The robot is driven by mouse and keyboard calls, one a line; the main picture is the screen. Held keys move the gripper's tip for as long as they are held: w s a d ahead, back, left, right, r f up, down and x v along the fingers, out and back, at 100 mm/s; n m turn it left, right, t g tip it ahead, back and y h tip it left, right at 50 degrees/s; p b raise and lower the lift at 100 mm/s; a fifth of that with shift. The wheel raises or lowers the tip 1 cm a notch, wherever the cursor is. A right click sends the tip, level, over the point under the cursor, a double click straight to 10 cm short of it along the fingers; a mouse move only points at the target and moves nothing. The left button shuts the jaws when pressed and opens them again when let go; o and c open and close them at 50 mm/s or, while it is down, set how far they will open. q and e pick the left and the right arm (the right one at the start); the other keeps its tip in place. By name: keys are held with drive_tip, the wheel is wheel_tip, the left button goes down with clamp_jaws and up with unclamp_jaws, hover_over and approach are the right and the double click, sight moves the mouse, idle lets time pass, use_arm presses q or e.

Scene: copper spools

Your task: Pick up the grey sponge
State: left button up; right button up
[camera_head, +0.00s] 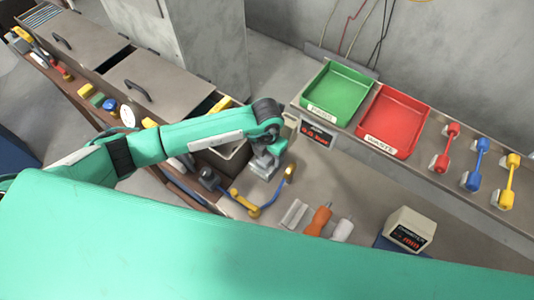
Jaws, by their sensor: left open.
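My left gripper (264,167) is over the bench near the middle of the view, below the wrist of my green left arm. It is open, and nothing shows clearly between its fingers. I cannot pick out the grey sponge for sure. A small light grey piece (293,214) lies on the bench, below and right of the gripper and apart from it; I cannot tell whether it is the sponge. The arm and gripper hide part of the bench and the open drawer. My right gripper is not in view.
A green tray (364,86) and a red tray (424,114) stand at the back. An orange-handled tool (318,219), a boxy device (409,230) and a yellow-and-blue curved item (245,203) are on the bench. Red, blue and yellow handles stand at right. My green body covers the foreground.

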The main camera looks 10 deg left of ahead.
use_arm(q)
drive_tip(key=c, duration=1)
drive_tip(key=shift+c, duration=0.2)
drive_tip(key=shift+r+b, duration=0.35)
drive_tip(key=shift+r, duration=0.1)
wheel_tip(320, 180, up, 27)
drive_tip(key=b, duration=0.8)
